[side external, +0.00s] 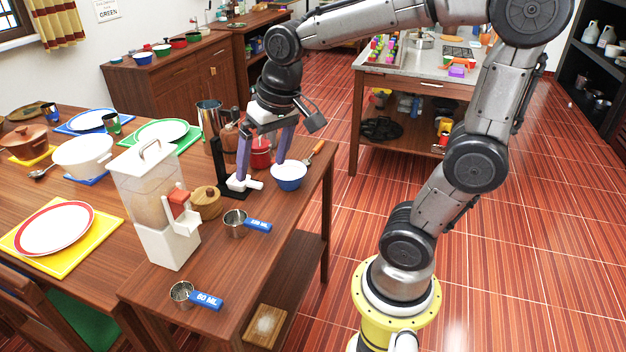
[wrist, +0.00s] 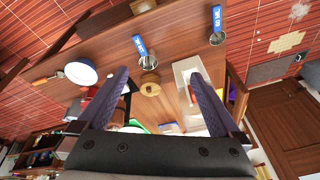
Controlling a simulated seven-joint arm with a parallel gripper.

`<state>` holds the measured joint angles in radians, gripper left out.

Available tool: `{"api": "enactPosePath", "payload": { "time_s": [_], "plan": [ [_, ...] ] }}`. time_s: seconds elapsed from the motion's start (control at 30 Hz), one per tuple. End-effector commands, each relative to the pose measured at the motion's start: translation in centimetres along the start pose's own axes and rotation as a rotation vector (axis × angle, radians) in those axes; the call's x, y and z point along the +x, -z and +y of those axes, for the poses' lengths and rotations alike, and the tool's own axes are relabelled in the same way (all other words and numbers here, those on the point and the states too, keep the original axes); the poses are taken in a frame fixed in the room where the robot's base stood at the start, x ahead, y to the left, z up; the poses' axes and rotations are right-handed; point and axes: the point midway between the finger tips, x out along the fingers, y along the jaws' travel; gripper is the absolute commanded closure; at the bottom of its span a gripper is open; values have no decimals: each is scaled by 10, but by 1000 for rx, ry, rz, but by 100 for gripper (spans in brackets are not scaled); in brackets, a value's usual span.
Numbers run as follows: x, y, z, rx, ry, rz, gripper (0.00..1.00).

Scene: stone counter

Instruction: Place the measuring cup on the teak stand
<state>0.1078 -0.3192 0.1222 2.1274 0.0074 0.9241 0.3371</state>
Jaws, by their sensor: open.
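A metal measuring cup (side external: 235,223) with a blue handle that seems to read 250 ML lies on the table near its right edge. A smaller metal measuring cup (side external: 181,293), its blue handle marked 60 ML, lies nearer the front corner. Both blue handles show in the wrist view, the 60 ML one (wrist: 217,18) at upper right. My gripper (side external: 262,172) is open and empty, fingers pointing down above the table, beyond both cups. Its spread fingers also show in the wrist view (wrist: 158,75). I cannot surely identify the teak stand; a light wooden piece (side external: 251,337) sits on the lower shelf.
A blue bowl (side external: 289,177), a black upright stand (side external: 219,163) and a red canister (side external: 259,153) crowd around my gripper. A round wooden pot (side external: 206,203) and a tall clear dispenser (side external: 150,190) stand left of the larger cup. The tabletop between the two cups is clear.

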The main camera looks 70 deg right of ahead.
Motion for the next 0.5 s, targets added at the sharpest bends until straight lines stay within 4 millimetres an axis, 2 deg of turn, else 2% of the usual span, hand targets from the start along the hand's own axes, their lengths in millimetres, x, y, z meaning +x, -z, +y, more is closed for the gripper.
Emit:
{"api": "enactPosePath", "payload": {
  "time_s": [0.03,0.2,0.33,0.5],
  "plan": [
    [-12,-20,2,-70,17,37,0],
    [-28,-73,12,-283,52,129,0],
    [-30,-99,18,-389,65,175,0],
    [-29,-111,22,-442,70,197,0]
  ]
}}
